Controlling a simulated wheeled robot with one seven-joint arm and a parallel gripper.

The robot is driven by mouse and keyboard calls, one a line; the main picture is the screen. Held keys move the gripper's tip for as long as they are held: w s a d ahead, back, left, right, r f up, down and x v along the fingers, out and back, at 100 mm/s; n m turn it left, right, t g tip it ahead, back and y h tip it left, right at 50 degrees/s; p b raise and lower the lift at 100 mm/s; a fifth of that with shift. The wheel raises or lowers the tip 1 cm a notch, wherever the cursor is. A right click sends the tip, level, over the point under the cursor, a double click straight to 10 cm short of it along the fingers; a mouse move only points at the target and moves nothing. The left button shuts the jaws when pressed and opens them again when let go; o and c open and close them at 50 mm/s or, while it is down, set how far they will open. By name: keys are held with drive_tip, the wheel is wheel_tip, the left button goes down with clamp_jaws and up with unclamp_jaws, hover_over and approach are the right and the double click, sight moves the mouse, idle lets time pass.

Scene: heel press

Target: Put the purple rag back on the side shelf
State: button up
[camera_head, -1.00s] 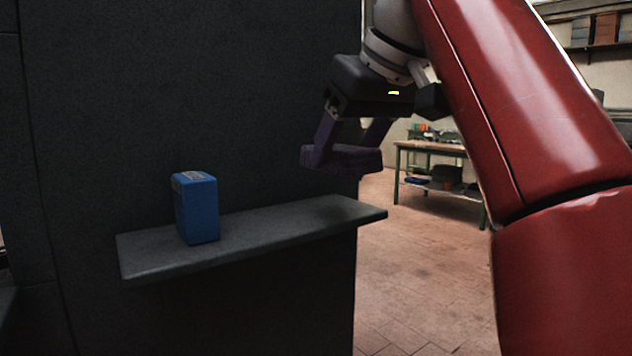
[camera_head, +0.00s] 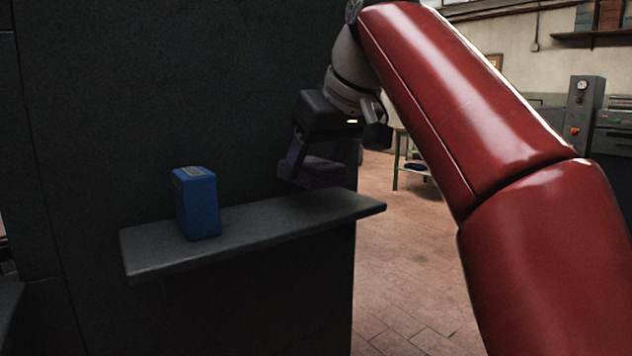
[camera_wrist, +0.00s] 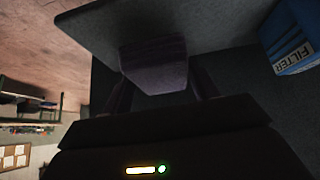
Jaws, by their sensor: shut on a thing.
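The purple rag (camera_head: 314,172) is a dark folded block held between the fingers of my gripper (camera_head: 318,164). My gripper is shut on it, just above the right part of the side shelf (camera_head: 160,250). Whether the rag touches the shelf is hard to tell; a gap seems to show below it. In the wrist view the rag (camera_wrist: 154,62) sits between the two fingertips (camera_wrist: 160,80), with the grey shelf (camera_wrist: 90,28) beyond it.
The dark machine wall (camera_head: 150,90) rises behind the shelf. The shelf between box and rag is bare.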

sight(316, 184)
wheel_tip(316, 184, down, 3)
drive_tip(key=shift+s+r+b, duration=0.1)
drive_tip(key=shift+b, duration=0.45)
drive_tip(key=shift+w+a+f, duration=0.1)
drive_tip(key=shift+w+f, duration=0.15)
drive_tip(key=shift+f, duration=0.05)
drive_tip(key=shift+f, duration=0.1)
drive_tip(key=shift+f, duration=0.15)
drive_tip(key=o, duration=0.9)
drive_tip(key=shift+o, duration=0.2)
drive_tip(key=shift+r, duration=0.3)
drive_tip(key=p+v, duration=0.1)
drive_tip(key=v, duration=1.1)
